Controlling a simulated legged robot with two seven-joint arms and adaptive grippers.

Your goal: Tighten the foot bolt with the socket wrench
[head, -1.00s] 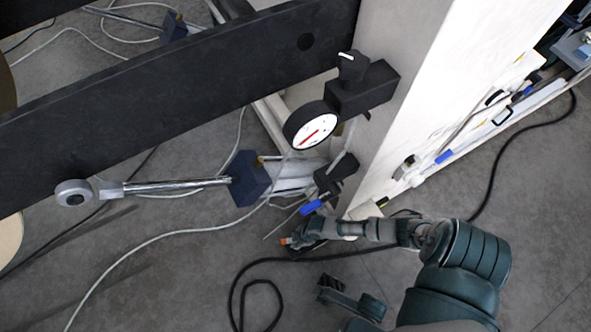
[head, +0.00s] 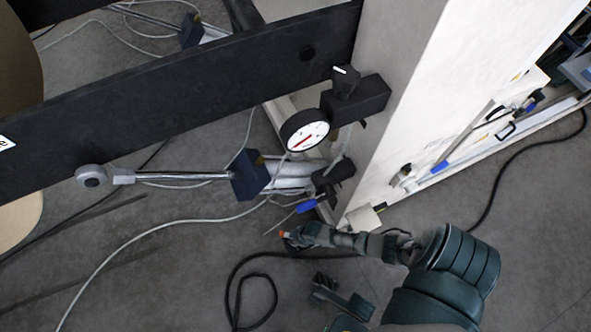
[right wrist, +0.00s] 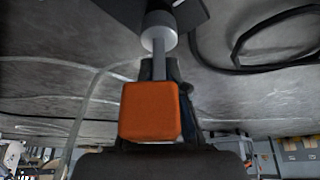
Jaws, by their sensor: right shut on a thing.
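My right gripper (head: 290,238) reaches in from the lower right, low beside the foot of the pale upright frame. It is shut on the socket wrench, whose orange block (right wrist: 150,110) fills the middle of the right wrist view; a small orange spot also shows at the gripper tip in the head view. A grey shaft runs from the block to a pale round socket (right wrist: 159,30), which meets or nearly meets a dark part (right wrist: 190,12) at the top. I cannot make out the foot bolt or whether the socket is seated on it.
The pale frame (head: 390,110) and a black beam (head: 180,95) rise close by. A dial gauge (head: 305,132) and a blue-handled part (head: 308,204) sit above the gripper. A black cable (head: 240,280) and pale cables lie on the floor. Floor at lower right is open.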

